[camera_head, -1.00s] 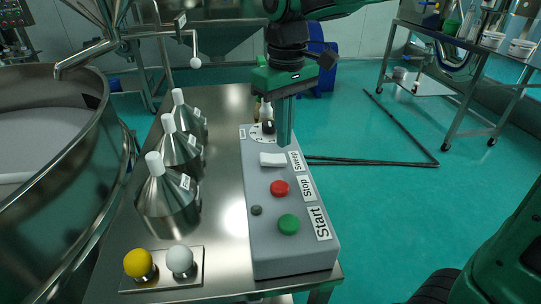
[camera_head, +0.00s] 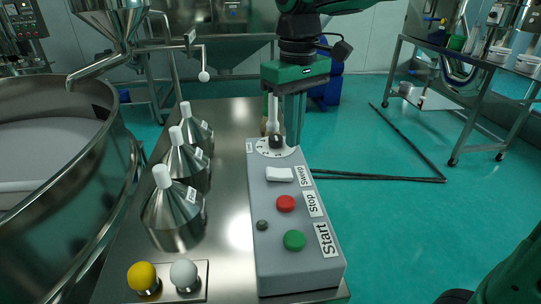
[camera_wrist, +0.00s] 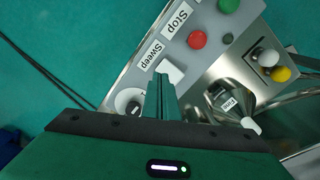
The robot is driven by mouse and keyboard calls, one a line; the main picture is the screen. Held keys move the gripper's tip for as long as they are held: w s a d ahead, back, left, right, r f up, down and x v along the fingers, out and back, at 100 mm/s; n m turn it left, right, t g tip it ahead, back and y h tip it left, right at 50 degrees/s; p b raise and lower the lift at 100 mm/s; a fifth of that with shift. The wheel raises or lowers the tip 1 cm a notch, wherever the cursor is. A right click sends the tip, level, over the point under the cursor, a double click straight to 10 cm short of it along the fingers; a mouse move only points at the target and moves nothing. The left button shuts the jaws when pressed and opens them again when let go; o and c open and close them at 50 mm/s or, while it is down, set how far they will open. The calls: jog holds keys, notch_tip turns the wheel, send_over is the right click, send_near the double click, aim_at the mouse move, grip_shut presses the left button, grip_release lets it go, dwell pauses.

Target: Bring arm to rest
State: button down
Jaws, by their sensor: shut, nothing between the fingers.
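My gripper (camera_head: 293,143) hangs pointing down over the far end of the grey control box (camera_head: 300,262), its slim green fingers together and empty. It is just right of the black knob on the white dial (camera_head: 277,147). In the wrist view the closed fingers (camera_wrist: 160,82) show in front of the box, between the dial (camera_wrist: 129,102) and the white Sweep switch (camera_wrist: 170,72). Whether the fingertips touch the box cannot be told. The red Stop button (camera_head: 286,203) and green Start button (camera_head: 294,240) are nearer the front.
Metal cone-topped containers (camera_head: 176,218) stand left of the box on the steel table. A yellow and a white knob (camera_head: 184,274) sit at its front left. The large round sieve (camera_head: 62,218) is at left. A cart (camera_head: 462,110) stands at right; the floor between is mostly open.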

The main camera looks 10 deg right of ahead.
jog(key=s+d+f+m, duration=0.3)
jog(key=s+d, duration=0.1)
jog(key=d, duration=0.6)
jog(key=s+d+f+m, duration=0.3)
jog(key=d+m, duration=0.1)
jog(key=d, duration=0.6)
jog(key=s+d+f+m, duration=0.2)
jog(key=s+d+f, duration=0.2)
jog(key=s, duration=0.3)
jog(key=s+d+f+m, duration=0.3)
jog(key=s+d+f, duration=0.1)
jog(key=s, duration=0.3)
jog(key=shift+d, duration=0.75)
jog(key=shift+f, duration=0.1)
